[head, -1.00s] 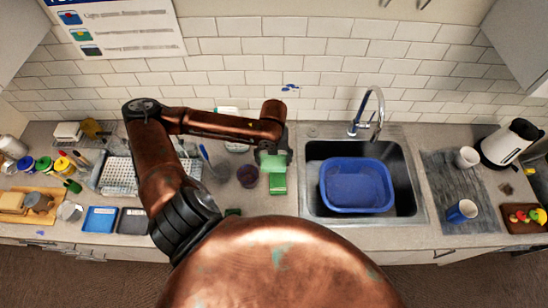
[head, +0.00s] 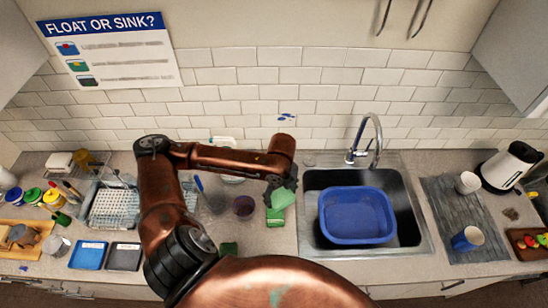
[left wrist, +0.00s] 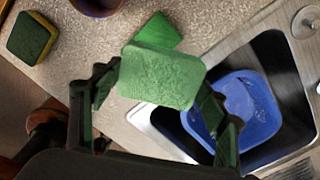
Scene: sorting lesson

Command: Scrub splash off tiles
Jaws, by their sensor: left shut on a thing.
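A small blue splash (head: 286,117) marks the white wall tiles behind the counter, left of the tap. My left gripper (head: 283,187) is shut on a light green sponge (head: 284,199), over the counter just left of the sink. In the left wrist view the sponge (left wrist: 160,78) sits between the two fingers (left wrist: 158,92), clear of the wall. A darker green piece (head: 275,216) lies on the counter below it; it also shows in the left wrist view (left wrist: 158,32). My right gripper is not in view.
The sink (head: 415,240) holds a blue basin (head: 357,216), with a tall tap (head: 376,140) behind it. A dark purple cup (head: 243,207) and a green and yellow sponge (left wrist: 32,38) stand left of the gripper. A dish rack (head: 112,207) is further left.

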